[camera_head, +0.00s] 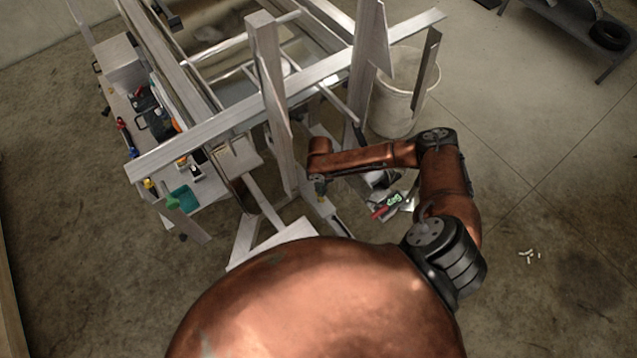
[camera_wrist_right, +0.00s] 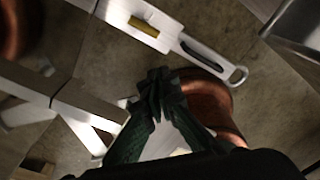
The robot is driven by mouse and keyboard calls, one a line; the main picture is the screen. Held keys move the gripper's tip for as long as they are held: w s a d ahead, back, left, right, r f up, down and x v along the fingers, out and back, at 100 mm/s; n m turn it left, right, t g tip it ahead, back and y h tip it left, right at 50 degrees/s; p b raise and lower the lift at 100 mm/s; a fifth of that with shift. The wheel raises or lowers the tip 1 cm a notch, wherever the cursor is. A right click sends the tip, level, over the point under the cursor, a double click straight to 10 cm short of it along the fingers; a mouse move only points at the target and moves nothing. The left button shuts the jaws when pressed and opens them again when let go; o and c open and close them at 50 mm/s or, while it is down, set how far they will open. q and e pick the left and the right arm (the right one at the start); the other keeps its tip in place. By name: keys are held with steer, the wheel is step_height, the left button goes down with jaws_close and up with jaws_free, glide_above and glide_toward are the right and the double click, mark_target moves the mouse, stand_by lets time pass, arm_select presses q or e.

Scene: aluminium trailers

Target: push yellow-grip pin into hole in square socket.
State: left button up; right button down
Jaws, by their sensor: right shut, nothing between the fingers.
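The yellow-grip pin (camera_wrist_right: 143,27) shows in the right wrist view near the top. Its yellow grip lies along a pale metal bar; whether its tip is in a hole cannot be told. The bar (camera_wrist_right: 172,42) has a dark slot and a ring at its right end. I cannot clearly make out the square socket. My right gripper (camera_wrist_right: 156,92) is shut and empty, apart from the pin in the picture and below it. In the head view, my right gripper (camera_head: 320,189) is small, beside the metal frame's lower members. My left gripper is not in view.
An aluminium trailer frame (camera_head: 290,92) with upright posts fills the upper middle. A white bucket (camera_head: 398,105) stands behind my right arm. A tray with red and green items (camera_head: 388,207) lies below the arm. A bench with tools (camera_head: 150,120) is at left. Floor at right is mostly clear.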

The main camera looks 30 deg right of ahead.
steer(key=s+a+f+m+g+p, duration=0.1)
steer(key=s+a+f+m+p, duration=0.1)
steer(key=s+f+m, duration=0.5)
steer(key=w+d+m, duration=0.1)
steer(key=w+m, duration=0.2)
steer(key=m, duration=0.3)
steer(key=w+d+r+m+t+b, duration=0.1)
steer(key=w+m, duration=0.3)
steer(key=m, duration=0.2)
steer(key=w+d+r+m+b, duration=0.1)
steer(key=w+m, duration=0.2)
steer(key=m, duration=0.3)
steer(key=shift+w+d+t, duration=0.4)
steer(key=shift+f+m+b, duration=0.25)
steer(key=shift+m+b, duration=0.05)
steer(key=shift+b, duration=0.3)
step_height(320, 180, down, 6)
steer(key=b, duration=0.5)
steer(key=shift+r, duration=0.25)
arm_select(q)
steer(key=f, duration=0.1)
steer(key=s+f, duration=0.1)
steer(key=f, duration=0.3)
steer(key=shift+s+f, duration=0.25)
arm_select(e)
steer(key=shift+r, duration=0.1)
